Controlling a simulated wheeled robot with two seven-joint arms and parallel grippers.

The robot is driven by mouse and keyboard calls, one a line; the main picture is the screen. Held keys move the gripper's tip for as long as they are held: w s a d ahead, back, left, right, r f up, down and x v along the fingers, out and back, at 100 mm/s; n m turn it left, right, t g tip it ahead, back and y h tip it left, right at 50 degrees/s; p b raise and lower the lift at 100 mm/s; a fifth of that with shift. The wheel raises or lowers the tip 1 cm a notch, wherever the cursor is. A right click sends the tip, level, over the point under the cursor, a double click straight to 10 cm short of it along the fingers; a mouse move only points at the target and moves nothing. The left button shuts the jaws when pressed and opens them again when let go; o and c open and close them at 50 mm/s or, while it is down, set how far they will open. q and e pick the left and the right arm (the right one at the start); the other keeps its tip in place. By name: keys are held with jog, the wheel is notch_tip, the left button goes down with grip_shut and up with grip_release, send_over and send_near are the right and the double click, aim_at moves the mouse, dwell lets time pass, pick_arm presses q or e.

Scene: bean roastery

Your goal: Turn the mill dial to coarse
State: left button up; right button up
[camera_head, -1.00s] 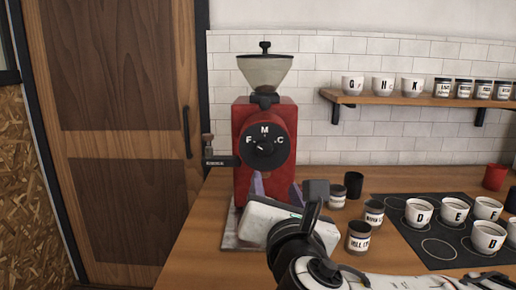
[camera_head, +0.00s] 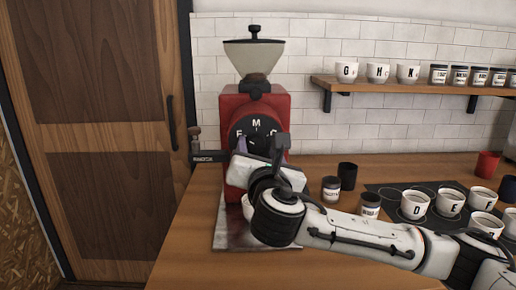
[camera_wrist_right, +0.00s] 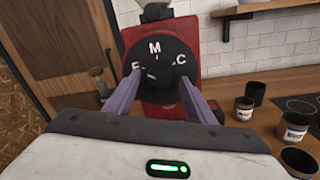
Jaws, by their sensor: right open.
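The red mill (camera_head: 233,103) stands on the counter with its black round dial (camera_head: 240,128) facing me. It also shows in the right wrist view, where the dial (camera_wrist_right: 179,45) carries the letters F, M and C. The centre knob (camera_wrist_right: 163,74) has a white mark that appears to point left, towards F. My right gripper (camera_head: 259,148) is in front of the dial and covers its lower part in the head view. In the right wrist view its two purple fingers (camera_wrist_right: 162,84) are open, one either side of the knob; contact cannot be told. My left gripper is not in view.
A side crank (camera_head: 208,157) sticks out left of the mill. Right of my gripper stand a dark jar (camera_head: 330,190), a black cup (camera_head: 347,176) and lettered cups (camera_head: 415,206) on a dark mat. A shelf (camera_head: 420,88) holds more cups and jars.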

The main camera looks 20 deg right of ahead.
jog(key=shift+w, duration=0.15)
jog(key=c, duration=1)
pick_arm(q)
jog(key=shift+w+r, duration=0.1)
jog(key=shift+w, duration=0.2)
pick_arm(e)
jog(key=shift+c, duration=0.2)
